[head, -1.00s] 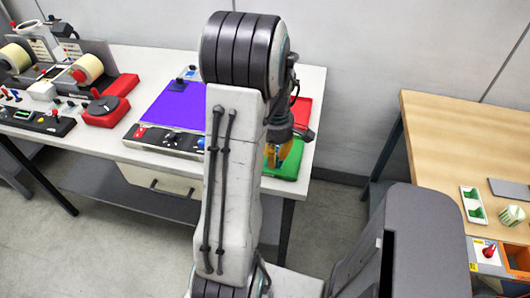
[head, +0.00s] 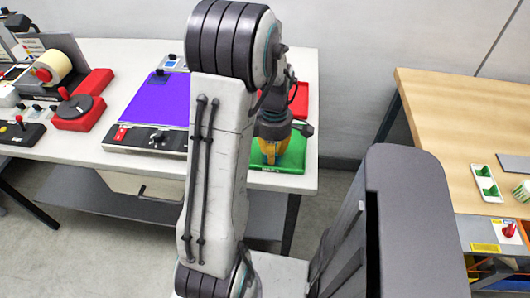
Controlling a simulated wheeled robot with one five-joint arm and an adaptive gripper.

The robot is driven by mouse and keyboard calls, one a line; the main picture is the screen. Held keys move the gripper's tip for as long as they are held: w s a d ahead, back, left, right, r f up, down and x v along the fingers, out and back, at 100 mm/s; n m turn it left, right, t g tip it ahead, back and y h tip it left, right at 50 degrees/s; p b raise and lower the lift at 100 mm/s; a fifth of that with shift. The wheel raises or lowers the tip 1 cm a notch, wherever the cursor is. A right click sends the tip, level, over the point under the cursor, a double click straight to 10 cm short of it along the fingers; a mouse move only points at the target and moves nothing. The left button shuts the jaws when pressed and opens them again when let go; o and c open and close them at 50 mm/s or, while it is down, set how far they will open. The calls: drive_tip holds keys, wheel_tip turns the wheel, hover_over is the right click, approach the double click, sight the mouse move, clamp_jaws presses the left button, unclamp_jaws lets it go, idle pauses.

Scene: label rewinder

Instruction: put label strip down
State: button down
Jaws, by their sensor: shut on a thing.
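My gripper (head: 270,153) shows in the head view just right of my upright arm link. Its yellow fingers point down over the green tray (head: 294,158) at the right end of the white table. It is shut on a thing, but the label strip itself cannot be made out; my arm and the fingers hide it. I cannot tell whether the fingertips touch the tray.
A red tray (head: 299,98) lies behind the green one. A device with a purple top (head: 161,101) is left of my arm, and a rewinder with a label roll (head: 54,67) stands farther left. A wooden table (head: 465,120) is at the right, with open floor between.

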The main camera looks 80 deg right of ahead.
idle(0.3)
drive_tip(key=shift+f, duration=0.15)
drive_tip(key=c, duration=1.5)
unclamp_jaws()
drive_tip(key=shift+r, duration=0.2)
drive_tip(key=r+b, duration=0.1)
drive_tip(key=r, duration=1.1)
drive_tip(key=shift+d, duration=0.2)
